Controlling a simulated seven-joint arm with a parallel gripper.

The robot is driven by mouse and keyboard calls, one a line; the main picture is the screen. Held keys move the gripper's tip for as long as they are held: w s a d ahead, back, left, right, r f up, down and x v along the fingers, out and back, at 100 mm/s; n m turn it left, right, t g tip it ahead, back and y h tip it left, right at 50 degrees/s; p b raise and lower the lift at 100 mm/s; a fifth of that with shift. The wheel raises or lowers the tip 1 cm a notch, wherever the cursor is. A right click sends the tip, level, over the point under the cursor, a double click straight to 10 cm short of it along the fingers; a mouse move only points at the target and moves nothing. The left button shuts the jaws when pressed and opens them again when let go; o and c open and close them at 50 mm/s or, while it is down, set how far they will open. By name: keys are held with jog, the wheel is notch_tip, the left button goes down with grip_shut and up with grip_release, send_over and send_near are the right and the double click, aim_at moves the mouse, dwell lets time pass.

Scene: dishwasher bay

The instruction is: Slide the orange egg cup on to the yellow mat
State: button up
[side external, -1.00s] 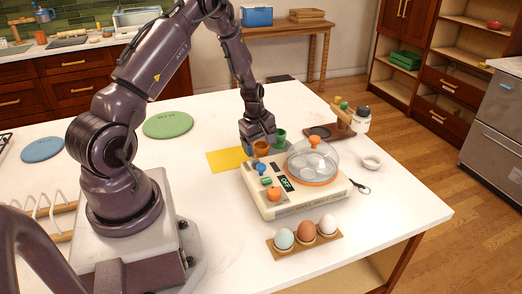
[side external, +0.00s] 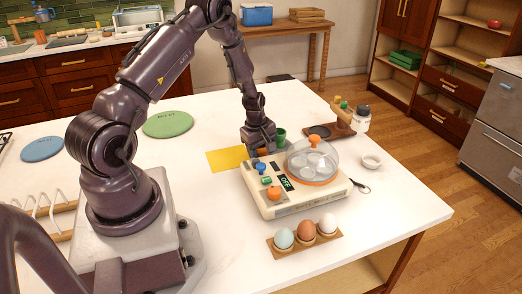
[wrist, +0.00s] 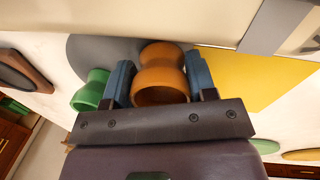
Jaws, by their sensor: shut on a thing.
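The orange egg cup (wrist: 160,70) stands between the two blue fingers of my gripper (wrist: 159,82) in the wrist view, and the gripper is shut on it. In the side external view my gripper (side external: 259,145) is low over the table behind the egg cooker, and only a bit of the orange cup (side external: 262,152) shows. The yellow mat (side external: 224,159) lies flat just left of the gripper there. In the wrist view the yellow mat (wrist: 265,72) is to the right of the cup. The cup appears to be off the mat, close to its edge.
A green egg cup (side external: 280,137) stands close beside my gripper, and it also shows in the wrist view (wrist: 90,90). The cream egg cooker (side external: 302,199) stands close in front. A tray with several eggs (side external: 287,252) is nearer. Open table lies left of the mat.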

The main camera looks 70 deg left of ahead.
aim_at(221, 162)
jog(key=shift+s+a, duration=0.35)
jog(key=shift+s, duration=1.75)
jog(key=shift+s+a, duration=0.4)
jog(key=shift+s, duration=1.65)
jog(key=shift+s+a, duration=0.35)
jog(key=shift+s, duration=1.75)
jog(key=o, duration=1)
jog(key=r, duration=0.4)
jog(key=s+r, duration=0.1)
jog(key=r, duration=0.7)
jog(key=shift+s+d+r, duration=0.15)
jog(key=shift+s+r, duration=0.2)
jog(key=shift+r, duration=0.05)
